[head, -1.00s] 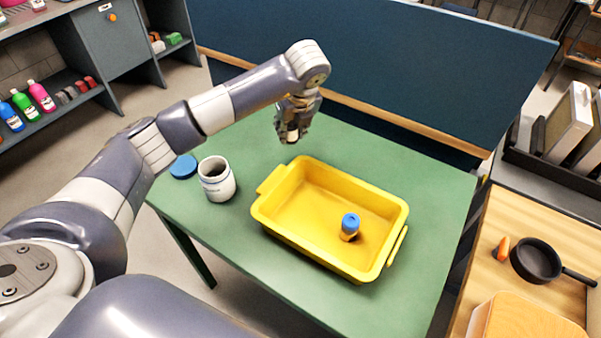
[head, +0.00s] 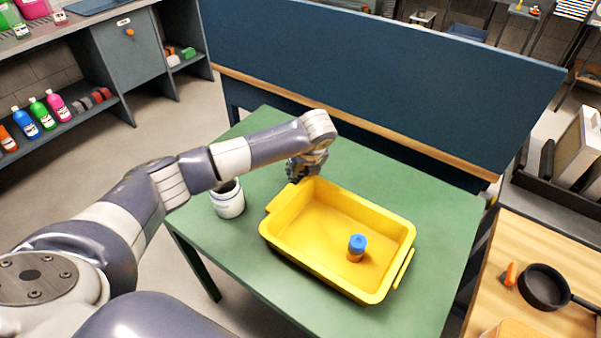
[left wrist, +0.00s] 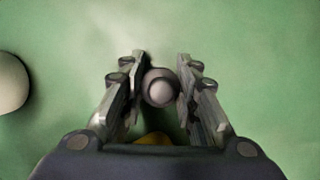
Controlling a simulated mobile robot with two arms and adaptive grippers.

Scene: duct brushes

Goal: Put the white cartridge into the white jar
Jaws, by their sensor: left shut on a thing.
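The white jar (head: 229,205) stands upright and open on the green table, left of the yellow tray; my left arm covers part of its mouth. My left gripper (head: 303,172) is low over the table behind the tray's back left corner, right of the jar. In the left wrist view the left gripper (left wrist: 159,92) is shut on a small round pale thing with a darker rim (left wrist: 160,87), seen end-on, which looks like the white cartridge. In the head view the cartridge is hidden. A pale rounded thing (left wrist: 12,82) at that wrist view's left edge looks like the jar.
The yellow tray (head: 280,248) holds a small orange container with a blue cap (head: 357,246). A blue panel (head: 400,85) stands behind the green table (head: 425,195). A wooden counter (head: 515,250) with a black pan (head: 545,288) is at the right. The table right of the tray is clear.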

